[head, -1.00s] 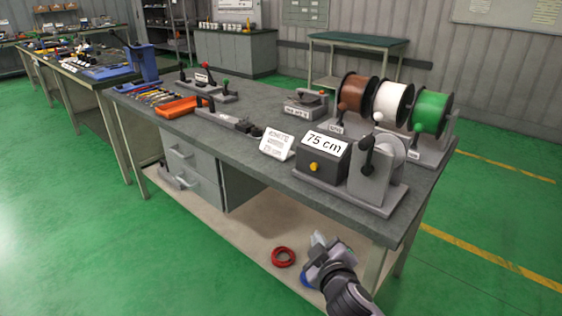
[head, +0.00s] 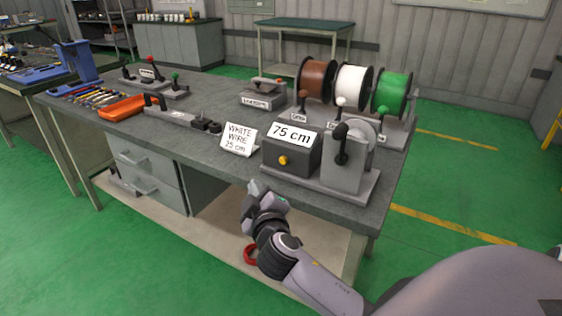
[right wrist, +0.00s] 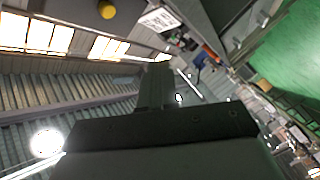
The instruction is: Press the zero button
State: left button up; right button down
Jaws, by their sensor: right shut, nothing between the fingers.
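The zero button is most likely the round yellow button (head: 283,160) on the front of a dark grey box (head: 301,158). The box's tilted top display reads "75 cm". In the right wrist view a yellow round knob (right wrist: 107,9) shows at the top edge. My right gripper (head: 254,188) is shut and empty, in front of the bench edge, below and left of the button and apart from it. Its shut fingers (right wrist: 157,85) point up the middle of the right wrist view. My left gripper is not in view.
A sign (head: 239,139) reading "WHITE WIRE 25 cm" stands left of the box. A crank unit (head: 342,165) stands right of it. Brown, white and green spools (head: 350,86) stand behind. A red ring (head: 250,254) lies on the lower shelf. The bench edge lies close to my gripper.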

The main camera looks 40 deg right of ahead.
jog(key=shift+w+d, duration=0.55)
jog(key=shift+d, duration=0.75)
jog(key=shift+w+d, duration=0.55)
jog(key=shift+d, duration=0.8)
jog(key=shift+w+d, duration=0.55)
jog(key=shift+d, duration=0.75)
jog(key=shift+d, duration=0.1)
jog(key=shift+w+d, duration=0.15)
jog(key=shift+d, duration=0.15)
jog(key=shift+w+d, duration=0.2)
jog(key=shift+d, duration=0.2)
jog(key=shift+a, duration=0.1)
jog(key=shift+s+a, duration=0.35)
jog(key=shift+a, duration=0.35)
jog(key=shift+s+a, duration=0.35)
jog(key=shift+a, duration=0.45)
jog(key=shift+s+a, duration=0.3)
jog(key=shift+a, duration=0.45)
jog(key=shift+s+a, duration=0.35)
jog(key=shift+a, duration=0.45)
